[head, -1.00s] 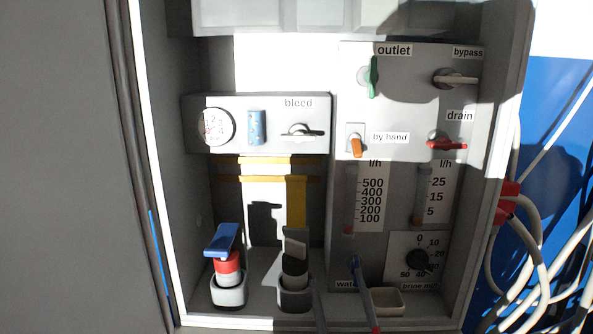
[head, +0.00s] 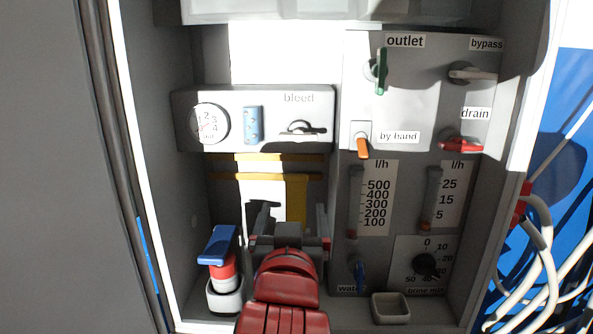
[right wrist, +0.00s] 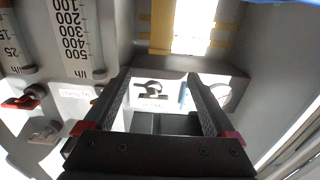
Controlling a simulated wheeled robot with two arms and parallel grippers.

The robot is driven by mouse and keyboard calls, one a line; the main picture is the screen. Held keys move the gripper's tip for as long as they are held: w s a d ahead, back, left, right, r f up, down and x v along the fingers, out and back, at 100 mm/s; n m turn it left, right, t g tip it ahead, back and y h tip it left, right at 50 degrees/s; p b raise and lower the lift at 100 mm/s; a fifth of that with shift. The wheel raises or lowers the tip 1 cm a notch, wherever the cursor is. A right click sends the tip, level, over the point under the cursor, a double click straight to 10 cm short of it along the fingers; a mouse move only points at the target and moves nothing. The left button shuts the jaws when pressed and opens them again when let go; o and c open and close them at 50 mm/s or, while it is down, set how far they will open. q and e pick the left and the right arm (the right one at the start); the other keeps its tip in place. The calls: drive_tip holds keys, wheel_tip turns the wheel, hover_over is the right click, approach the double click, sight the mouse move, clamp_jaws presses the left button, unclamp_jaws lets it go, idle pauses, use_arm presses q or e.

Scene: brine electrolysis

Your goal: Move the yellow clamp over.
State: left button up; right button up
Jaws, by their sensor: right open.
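I cannot pick out a yellow clamp for certain. Yellow appears as flat bands and an upright strip (head: 297,200) on the back wall; the strip also shows in the right wrist view (right wrist: 163,22). A blue-topped clamp (head: 218,245) with a red body stands in a light grey holder (head: 226,300) at the lower left. My right gripper (head: 290,236) is just right of it, open, with its fingers pointing into the cabinet. In the right wrist view nothing is gripped between its fingers (right wrist: 160,80). It hides the cabinet floor behind it. My left gripper is out of view.
The bleed box (head: 255,135), with a gauge and lever, juts out above. The right panel (head: 370,210) carries valve levers, flow scales and a knob (head: 427,265). A small open tray (head: 390,308) sits at the lower right. White cables hang outside.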

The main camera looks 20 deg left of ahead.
sight(296, 178)
drive_tip(key=p+x, duration=0.6)
drive_tip(key=x, duration=0.9)
drive_tip(key=shift+w+a+r, duration=0.1)
drive_tip(key=shift+w, duration=0.1)
drive_tip(key=shift+w+a, duration=0.15)
drive_tip(key=shift+w, duration=0.4)
clamp_jaws()
